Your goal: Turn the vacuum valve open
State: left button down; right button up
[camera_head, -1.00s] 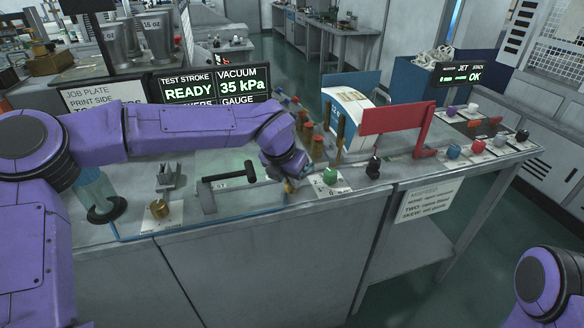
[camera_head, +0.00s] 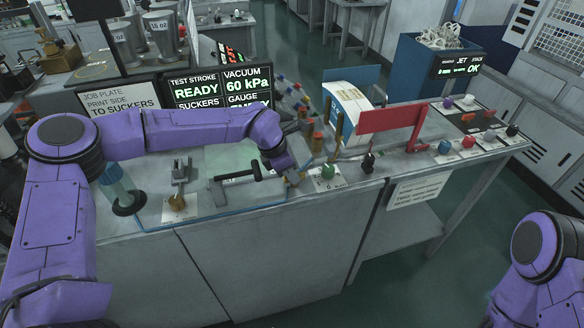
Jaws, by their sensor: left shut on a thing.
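My left gripper (camera_head: 292,180) is at the front edge of the bench, pointing down, beside the green button. It is shut on the vacuum valve, which is small and mostly hidden by the fingers and wrist. The valve's exact angle cannot be told. The display (camera_head: 221,88) behind it reads VACUUM 60 kPa and TEST STROKE READY. A thin blue line (camera_head: 185,222) runs along the bench front towards the gripper. My right gripper is out of view; only part of my right arm shows at the lower right.
A black-handled lever (camera_head: 238,175) stands just left of the gripper. The green button (camera_head: 327,171) and a black knob (camera_head: 367,162) are to its right. A red panel (camera_head: 390,118) rises at the right.

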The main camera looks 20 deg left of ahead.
pick_arm(q)
jog(key=shift+w+r, duration=0.1)
dwell(0.5)
jog(key=c, duration=1.1)
grip_release()
jog(key=shift+c, duration=0.2)
jog(key=shift+a, duration=0.1)
jog(key=b+v, duration=0.3)
jog(key=v, duration=0.7)
jog(key=shift+r, duration=0.2)
jog(key=shift+a, duration=0.1)
